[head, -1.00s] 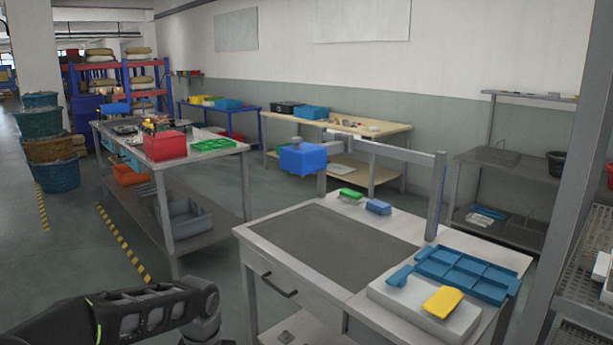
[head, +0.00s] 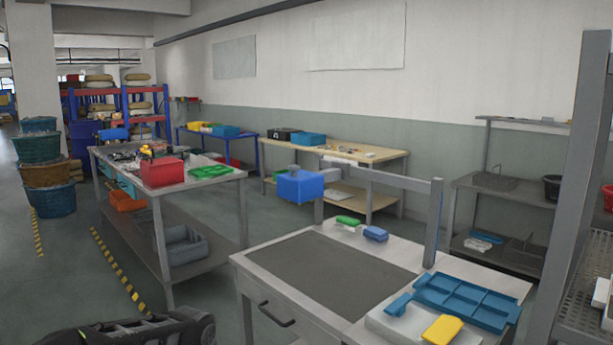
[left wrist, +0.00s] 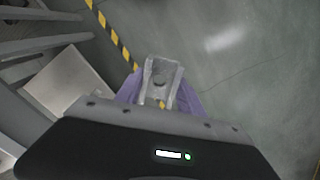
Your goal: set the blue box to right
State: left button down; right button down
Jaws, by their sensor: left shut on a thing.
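A blue box (head: 300,186) with a grey knob on top sits at the left end of a grey frame, at the back of the near workbench (head: 440,263). A smaller blue block (head: 375,233) lies on that bench beside a green one (head: 347,220). In the head view only my left arm shows, low at the left. My right gripper is not in view.
A blue divided tray (head: 467,300) and a yellow piece (head: 442,330) lie at the bench's right. A second bench with a red bin (head: 162,172) stands to the left. A grey rack (head: 570,210) stands at right.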

pick_arm(q)
jog(key=s+f, duration=0.4)
jog(key=f, duration=1.1)
